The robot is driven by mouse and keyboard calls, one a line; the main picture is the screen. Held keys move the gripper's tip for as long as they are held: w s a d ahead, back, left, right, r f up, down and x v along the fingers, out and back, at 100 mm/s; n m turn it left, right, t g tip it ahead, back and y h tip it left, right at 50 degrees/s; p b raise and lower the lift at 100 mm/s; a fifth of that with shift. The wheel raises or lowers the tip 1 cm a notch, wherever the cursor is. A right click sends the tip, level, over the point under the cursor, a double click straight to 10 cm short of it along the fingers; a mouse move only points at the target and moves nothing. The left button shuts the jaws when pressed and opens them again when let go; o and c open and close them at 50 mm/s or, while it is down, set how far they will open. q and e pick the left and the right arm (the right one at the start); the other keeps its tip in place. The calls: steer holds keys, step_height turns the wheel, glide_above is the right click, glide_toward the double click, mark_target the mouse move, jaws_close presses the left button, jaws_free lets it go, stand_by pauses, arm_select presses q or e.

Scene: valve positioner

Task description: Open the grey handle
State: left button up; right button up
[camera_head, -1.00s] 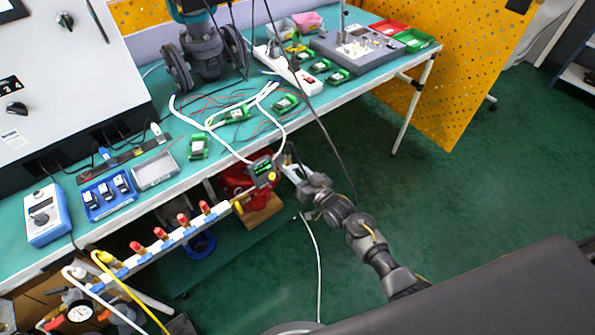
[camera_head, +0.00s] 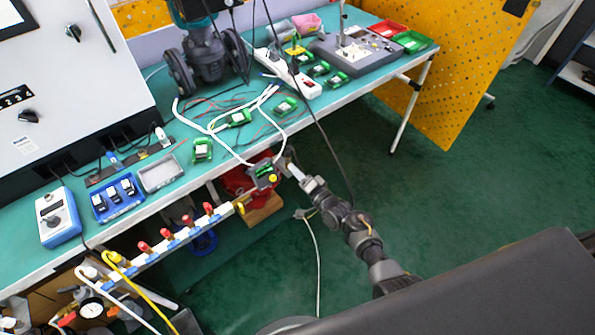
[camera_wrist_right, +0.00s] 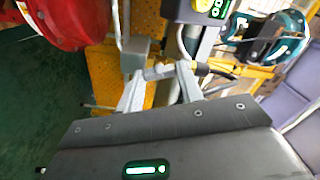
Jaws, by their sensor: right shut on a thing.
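My right gripper (camera_head: 291,167) reaches from the lower right to the device with the green display (camera_head: 264,171) at the bench's front edge. In the right wrist view, the two pale fingers of the same gripper (camera_wrist_right: 161,76) are closed around a short grey handle (camera_wrist_right: 160,70). The display device shows at the top (camera_wrist_right: 214,8), just above the handle. In the head view the handle is too small and too covered by the fingers to make out. My left gripper is not in view.
A white manifold with red taps (camera_head: 165,246) runs along the bench (camera_head: 345,93) front. Cables cross the bench, and one dark cable passes close to my right arm. The green floor at right is open.

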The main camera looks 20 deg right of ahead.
steer(key=shift+m+p, duration=0.7)
steer(key=shift+m, duration=1.5)
steer(key=o, duration=1)
steer(key=v, duration=1.1)
steer(key=shift+a, duration=0.1)
steer(key=shift+f, duration=0.1)
